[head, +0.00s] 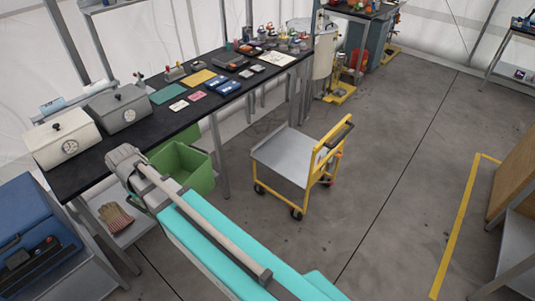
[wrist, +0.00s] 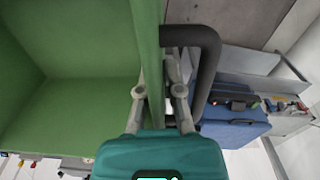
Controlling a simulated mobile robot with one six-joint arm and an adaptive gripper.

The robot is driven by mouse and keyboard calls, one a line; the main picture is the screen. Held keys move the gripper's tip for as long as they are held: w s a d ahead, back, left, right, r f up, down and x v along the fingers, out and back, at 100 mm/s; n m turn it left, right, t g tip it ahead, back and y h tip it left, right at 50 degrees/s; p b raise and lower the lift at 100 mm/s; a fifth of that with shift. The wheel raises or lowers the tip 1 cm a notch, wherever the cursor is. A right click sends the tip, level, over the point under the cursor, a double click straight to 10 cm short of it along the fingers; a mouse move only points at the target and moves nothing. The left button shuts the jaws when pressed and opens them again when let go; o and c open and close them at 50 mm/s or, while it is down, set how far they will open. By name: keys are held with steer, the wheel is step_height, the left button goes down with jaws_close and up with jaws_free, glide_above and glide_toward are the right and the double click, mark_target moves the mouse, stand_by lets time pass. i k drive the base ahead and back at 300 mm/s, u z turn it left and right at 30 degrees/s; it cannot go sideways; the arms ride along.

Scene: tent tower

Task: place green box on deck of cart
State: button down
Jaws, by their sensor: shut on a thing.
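The green box (head: 188,172) is an open-topped bin at the front edge of the black bench, left of the cart. My arm hides part of its near left side. In the wrist view the green box (wrist: 75,90) fills the left side, with its hollow inside showing. My gripper (wrist: 163,92) is shut on the box's wall. The fingertips are partly hidden in the head view. The cart (head: 318,172) has a yellow frame and a dark push handle on its right. Its flat grey deck (head: 284,153) is empty and apart from the box.
The black bench (head: 150,132) holds grey and white cases, cards and small tools. A blue case (head: 35,230) and gloves (head: 116,217) lie at lower left. Grey floor (head: 235,190) is clear between box and cart. A wooden cabinet (head: 514,185) stands at the right edge.

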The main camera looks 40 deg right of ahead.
mark_target(293, 153)
steer(key=i, duration=0.1)
steer(key=z, duration=1.65)
steer(key=i, duration=1.45)
